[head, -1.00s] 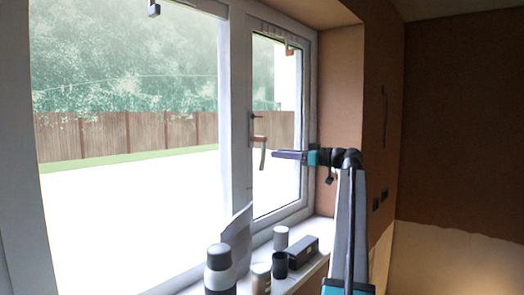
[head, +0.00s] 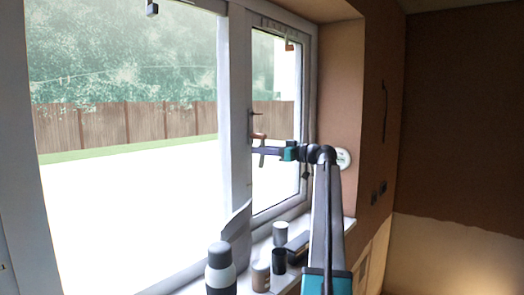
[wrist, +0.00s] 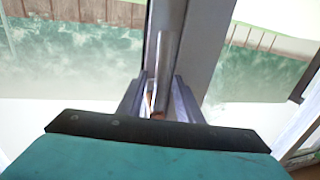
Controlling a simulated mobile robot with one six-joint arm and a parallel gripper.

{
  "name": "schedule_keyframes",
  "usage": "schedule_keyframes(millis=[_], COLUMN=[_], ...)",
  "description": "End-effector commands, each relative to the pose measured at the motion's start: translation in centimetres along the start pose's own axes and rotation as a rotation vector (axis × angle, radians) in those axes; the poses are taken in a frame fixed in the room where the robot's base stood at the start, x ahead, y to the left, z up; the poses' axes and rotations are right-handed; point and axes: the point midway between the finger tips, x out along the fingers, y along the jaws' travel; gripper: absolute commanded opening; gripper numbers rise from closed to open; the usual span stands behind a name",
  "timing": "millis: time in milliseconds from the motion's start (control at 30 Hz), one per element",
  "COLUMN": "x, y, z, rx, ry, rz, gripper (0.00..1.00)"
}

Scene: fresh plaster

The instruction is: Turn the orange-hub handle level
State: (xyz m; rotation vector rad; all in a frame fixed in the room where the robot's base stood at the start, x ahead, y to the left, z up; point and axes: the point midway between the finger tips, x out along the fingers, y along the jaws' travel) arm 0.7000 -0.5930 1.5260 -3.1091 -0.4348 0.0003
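The orange-hub handle (head: 259,136) is on the window frame, with its grey lever hanging down. In the head view my gripper (head: 257,150) is at the lever, just below the hub. In the wrist view the picture is upside down, and the pale lever (wrist: 162,55) runs upward from between my fingers (wrist: 158,98). The fingers stand apart, one on each side of the lever, with gaps visible. A bit of orange shows low between them. The lower part of the handle is partly hidden by my gripper's body.
A second, dark handle (head: 254,114) is just above. On the sill stand a bottle (head: 220,268), a leaning grey sheet (head: 238,235), small cups (head: 280,232) and a dark box (head: 298,246). A white round fitting (head: 343,158) is on the reveal wall.

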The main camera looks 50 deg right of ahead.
Motion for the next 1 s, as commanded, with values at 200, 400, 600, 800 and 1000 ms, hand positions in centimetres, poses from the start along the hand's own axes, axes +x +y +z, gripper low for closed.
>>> schedule_keyframes(millis=[200, 400, 600, 800, 1000], x=[0.0, 0.1, -0.1, -0.8, -2.0], y=[0.0, -0.1, 0.0, 0.4, 0.9], z=[0.0, 0.0, 0.1, 0.2, 0.3], rx=[0.000, 0.000, -0.005, -0.028, -0.077], ry=[0.000, 0.000, -0.001, -0.007, -0.016], rz=[-0.001, -0.001, 0.000, 0.005, 0.015], gripper=[0.00, 0.00, 0.00, 0.00, 0.00])
